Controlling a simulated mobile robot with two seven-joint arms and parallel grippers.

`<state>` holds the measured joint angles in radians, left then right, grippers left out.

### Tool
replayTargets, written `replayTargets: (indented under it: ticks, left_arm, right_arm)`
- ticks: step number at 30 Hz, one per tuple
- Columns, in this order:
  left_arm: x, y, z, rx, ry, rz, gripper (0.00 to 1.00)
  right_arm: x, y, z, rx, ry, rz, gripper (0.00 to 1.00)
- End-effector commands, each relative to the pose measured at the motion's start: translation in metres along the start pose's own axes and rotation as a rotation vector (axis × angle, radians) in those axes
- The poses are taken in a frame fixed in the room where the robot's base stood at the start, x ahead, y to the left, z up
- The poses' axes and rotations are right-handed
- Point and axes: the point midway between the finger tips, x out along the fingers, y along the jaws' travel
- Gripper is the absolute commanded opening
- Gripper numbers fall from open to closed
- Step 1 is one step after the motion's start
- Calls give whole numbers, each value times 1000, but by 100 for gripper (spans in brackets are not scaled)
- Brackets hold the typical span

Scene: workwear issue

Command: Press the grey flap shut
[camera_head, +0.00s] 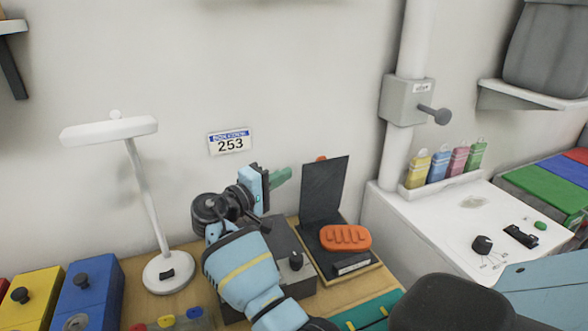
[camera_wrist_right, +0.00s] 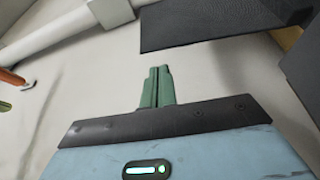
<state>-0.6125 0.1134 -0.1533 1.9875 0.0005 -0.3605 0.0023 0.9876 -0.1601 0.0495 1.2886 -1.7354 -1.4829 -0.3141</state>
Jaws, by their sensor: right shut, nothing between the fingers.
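The grey flap (camera_head: 323,190) is a dark, flat panel. It stands open, nearly upright, at the back of a low dark box (camera_head: 322,262) on the table. My right gripper (camera_head: 281,176), with green fingers, is shut and empty in the air just left of the flap's upper part, apart from it. In the right wrist view the shut fingers (camera_wrist_right: 158,85) point at the pale wall, and a dark panel (camera_wrist_right: 210,25), which looks like the flap, hangs to their upper right. My left gripper is not in view.
An orange ribbed piece (camera_head: 345,238) sits at the front of the flap's box. A dark box with a black knob (camera_head: 295,261) stands beside it, under my arm. A white lamp (camera_head: 163,270) stands left; a white cabinet (camera_head: 440,240) and pipe (camera_head: 396,150) stand right.

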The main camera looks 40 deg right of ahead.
Motion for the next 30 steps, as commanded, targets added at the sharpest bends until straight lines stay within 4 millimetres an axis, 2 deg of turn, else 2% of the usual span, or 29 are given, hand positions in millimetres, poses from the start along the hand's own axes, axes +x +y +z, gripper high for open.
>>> replayTargets:
  ticks: [9,15,21,30]
  left_arm:
    - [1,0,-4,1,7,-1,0]
    - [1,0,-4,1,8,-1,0]
    - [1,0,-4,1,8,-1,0]
    - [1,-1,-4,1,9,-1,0]
  right_arm:
    - [53,1,0,1,-2,2,0]
    - [79,1,0,1,-2,1,0]
    - [90,0,0,1,1,0,0]
    - [91,0,0,1,1,0,0]
